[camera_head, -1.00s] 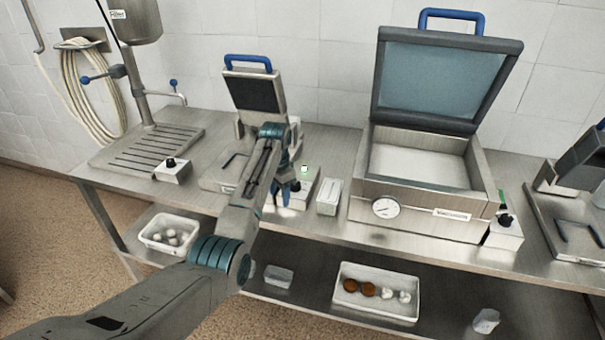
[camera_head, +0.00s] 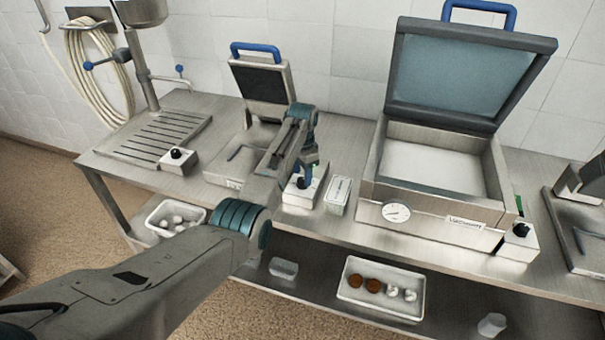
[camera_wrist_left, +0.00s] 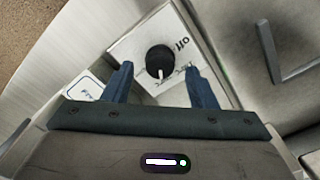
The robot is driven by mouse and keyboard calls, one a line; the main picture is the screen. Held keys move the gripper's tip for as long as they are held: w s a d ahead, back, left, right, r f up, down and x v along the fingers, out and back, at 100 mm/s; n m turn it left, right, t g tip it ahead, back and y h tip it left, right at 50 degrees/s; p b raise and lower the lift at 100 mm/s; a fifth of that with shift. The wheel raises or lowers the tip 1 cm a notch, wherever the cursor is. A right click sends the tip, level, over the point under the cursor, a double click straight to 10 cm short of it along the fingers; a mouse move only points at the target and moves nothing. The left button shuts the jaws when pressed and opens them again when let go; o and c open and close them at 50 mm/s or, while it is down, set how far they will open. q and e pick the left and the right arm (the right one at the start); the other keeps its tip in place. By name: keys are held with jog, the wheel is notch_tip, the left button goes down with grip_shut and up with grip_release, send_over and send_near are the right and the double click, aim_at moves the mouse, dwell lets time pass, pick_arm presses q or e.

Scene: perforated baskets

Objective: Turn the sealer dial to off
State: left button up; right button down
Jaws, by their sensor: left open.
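A white control box (camera_head: 293,195) with a black dial (camera_head: 302,183) stands at the counter's front, beside the small machine with the blue handle (camera_head: 257,49). My left gripper (camera_head: 306,169) is just above this dial. In the left wrist view the round black dial (camera_wrist_left: 159,61) has a white pointer mark aimed toward the gripper's palm. An "off" label (camera_wrist_left: 181,44) is printed to its upper right, away from the pointer. The open blue fingers of my left gripper (camera_wrist_left: 158,72) stand on either side of the dial, with gaps visible. My right gripper is out of view.
A small labelled block (camera_head: 338,194) sits right of the box. A large open-lidded machine (camera_head: 449,219) stands further right, with another dial box (camera_head: 517,241). A third dial box (camera_head: 179,162) is left. Trays are on the lower shelf (camera_head: 318,285).

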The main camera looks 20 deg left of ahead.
pick_arm(q)
jog(key=shift+f, duration=1.1)
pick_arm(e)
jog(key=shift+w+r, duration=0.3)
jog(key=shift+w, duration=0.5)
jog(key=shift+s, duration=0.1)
pick_arm(q)
jog(key=c, duration=1)
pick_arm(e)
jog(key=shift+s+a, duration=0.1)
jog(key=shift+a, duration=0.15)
